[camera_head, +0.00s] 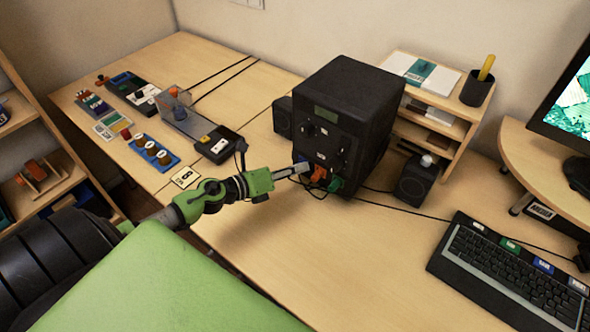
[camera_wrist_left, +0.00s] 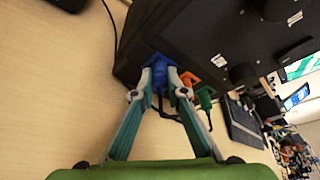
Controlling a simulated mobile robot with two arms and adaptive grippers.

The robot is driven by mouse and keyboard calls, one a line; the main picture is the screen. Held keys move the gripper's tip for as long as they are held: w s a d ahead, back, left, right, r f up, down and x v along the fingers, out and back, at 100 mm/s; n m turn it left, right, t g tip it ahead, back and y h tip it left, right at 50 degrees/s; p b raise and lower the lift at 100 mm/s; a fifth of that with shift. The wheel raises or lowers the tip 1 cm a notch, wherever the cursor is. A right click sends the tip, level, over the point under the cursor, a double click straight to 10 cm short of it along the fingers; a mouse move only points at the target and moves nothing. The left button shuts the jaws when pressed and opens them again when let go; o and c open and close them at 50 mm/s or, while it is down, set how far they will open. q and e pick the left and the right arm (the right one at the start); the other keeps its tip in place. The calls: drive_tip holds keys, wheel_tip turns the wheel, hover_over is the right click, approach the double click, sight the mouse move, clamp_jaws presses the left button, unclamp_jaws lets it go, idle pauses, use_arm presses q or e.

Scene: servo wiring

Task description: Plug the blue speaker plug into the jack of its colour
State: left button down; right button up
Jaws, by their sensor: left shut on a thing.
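My left gripper (camera_head: 298,169) reaches in from the left to the lower front of the black box (camera_head: 345,105). In the left wrist view the left gripper (camera_wrist_left: 162,88) is shut on the blue plug (camera_wrist_left: 159,66). The blue plug is at the box's face, against a blue jack area; how deep it sits cannot be told. An orange plug (camera_head: 319,174) and a green plug (camera_head: 335,184) are at the panel just right of it; the orange one (camera_wrist_left: 189,79) and green one (camera_wrist_left: 205,96) also show in the wrist view. The right gripper is not in view.
Small black speakers stand left (camera_head: 283,118) and right (camera_head: 414,181) of the box. Dark cables lie on the desk around it. A keyboard (camera_head: 510,275) is at the right. A clear-walled case (camera_head: 177,112) and wiring parts are at the left. The front desk middle is clear.

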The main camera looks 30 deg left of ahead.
use_arm(q)
drive_tip(key=c, duration=1.9)
unclamp_jaws()
drive_tip(key=shift+s+a+r, duration=0.1)
drive_tip(key=shift+s+a, duration=0.15)
drive_tip(key=shift+s, duration=0.25)
drive_tip(key=v, duration=1.1)
drive_tip(key=shift+d+r, duration=0.1)
